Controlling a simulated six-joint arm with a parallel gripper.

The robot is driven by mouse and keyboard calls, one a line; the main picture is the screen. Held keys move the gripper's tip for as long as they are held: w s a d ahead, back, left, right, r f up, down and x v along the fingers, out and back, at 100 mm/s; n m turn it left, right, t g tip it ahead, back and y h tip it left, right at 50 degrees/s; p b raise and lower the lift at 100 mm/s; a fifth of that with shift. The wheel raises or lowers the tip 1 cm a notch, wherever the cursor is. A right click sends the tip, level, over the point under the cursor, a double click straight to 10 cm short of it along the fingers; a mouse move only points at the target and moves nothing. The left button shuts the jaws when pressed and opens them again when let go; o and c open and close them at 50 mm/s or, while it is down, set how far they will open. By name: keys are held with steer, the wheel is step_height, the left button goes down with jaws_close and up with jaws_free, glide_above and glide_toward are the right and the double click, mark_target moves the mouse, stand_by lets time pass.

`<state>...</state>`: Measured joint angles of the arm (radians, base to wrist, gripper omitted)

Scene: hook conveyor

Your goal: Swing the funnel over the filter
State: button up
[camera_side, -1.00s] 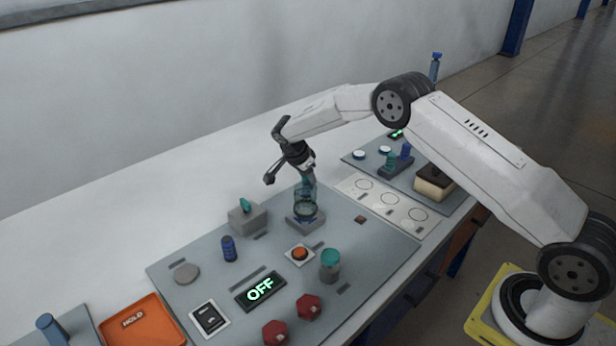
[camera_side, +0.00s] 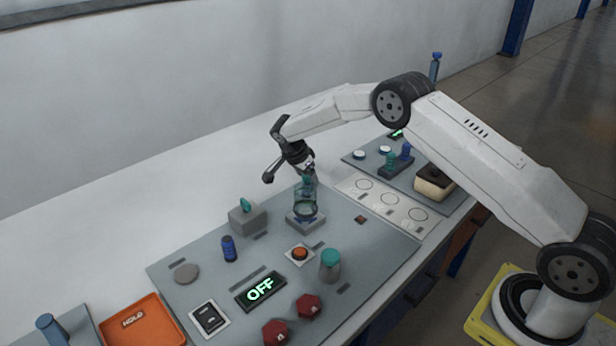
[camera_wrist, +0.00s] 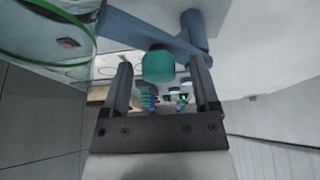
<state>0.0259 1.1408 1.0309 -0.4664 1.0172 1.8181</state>
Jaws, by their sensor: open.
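A clear glass vessel with a dark green tint (camera_side: 306,207) stands on a small grey base on the panel. It looks like the funnel or the filter; I cannot tell which. A glass body with a green rim (camera_wrist: 45,30) fills the upper left of the wrist view. A teal knob (camera_wrist: 159,66) shows between my fingers, with a blue-grey bar and post (camera_wrist: 194,35) behind it. My gripper (camera_side: 290,172) is open above and beside the vessel; its fingers also show in the wrist view (camera_wrist: 162,82), on either side of the knob. Contact is not visible.
A grey block with a teal lever (camera_side: 247,212), a blue cylinder (camera_side: 229,248), an orange button (camera_side: 299,253) and a teal-topped jar (camera_side: 330,265) stand nearby. An OFF display (camera_side: 261,289), red knobs (camera_side: 308,305) and an orange HOLD tray (camera_side: 140,322) lie nearer the front.

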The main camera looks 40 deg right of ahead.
steer(key=v, duration=0.7)
steer(key=shift+r, duration=0.2)
steer(key=shift+a, duration=0.2)
steer(key=s+a+r+n+t+y, duration=0.1)
steer(key=s+a+n+y, duration=0.1)
steer(key=s+n, duration=0.7)
steer(key=s+a+r+n+t+y, duration=0.1)
steer(key=s+n, duration=0.8)
steer(key=s, duration=1.3)
steer(key=shift+s+a+r+t+y, duration=0.35)
steer(key=shift+a+r+y, duration=0.3)
steer(key=shift+a, duration=0.5)
